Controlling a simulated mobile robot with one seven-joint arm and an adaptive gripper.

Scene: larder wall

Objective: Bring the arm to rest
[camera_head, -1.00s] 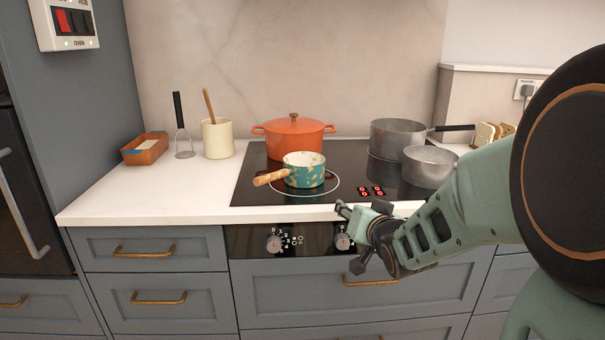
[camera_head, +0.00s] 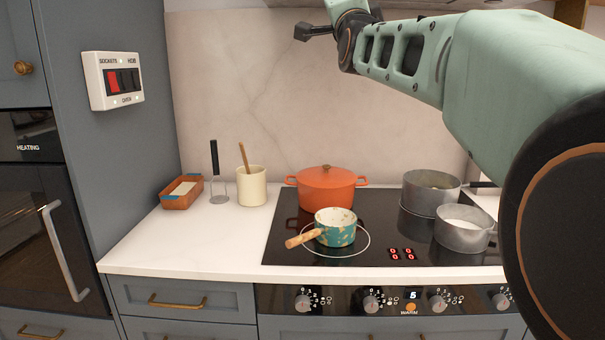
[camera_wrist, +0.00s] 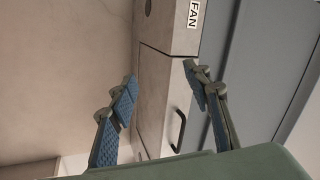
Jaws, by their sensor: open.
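My gripper shows in the wrist view (camera_wrist: 162,90) with its two blue-padded fingers spread apart and nothing between them. In the head view my arm (camera_head: 430,55) reaches across the upper right, raised well above the hob. Only part of the gripper end shows there, at the top edge, and its fingertips are hard to make out. Beyond the fingers, the wrist view shows a pale unit marked FAN (camera_wrist: 180,22) with a dark handle.
The black hob (camera_head: 385,240) carries a teal pan (camera_head: 336,236) with a wooden handle, an orange lidded pot (camera_head: 326,192) and two grey pans. A cream utensil jar (camera_head: 252,188), a masher and a brown tray (camera_head: 181,201) stand left. A switch panel (camera_head: 113,80) is on the left wall.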

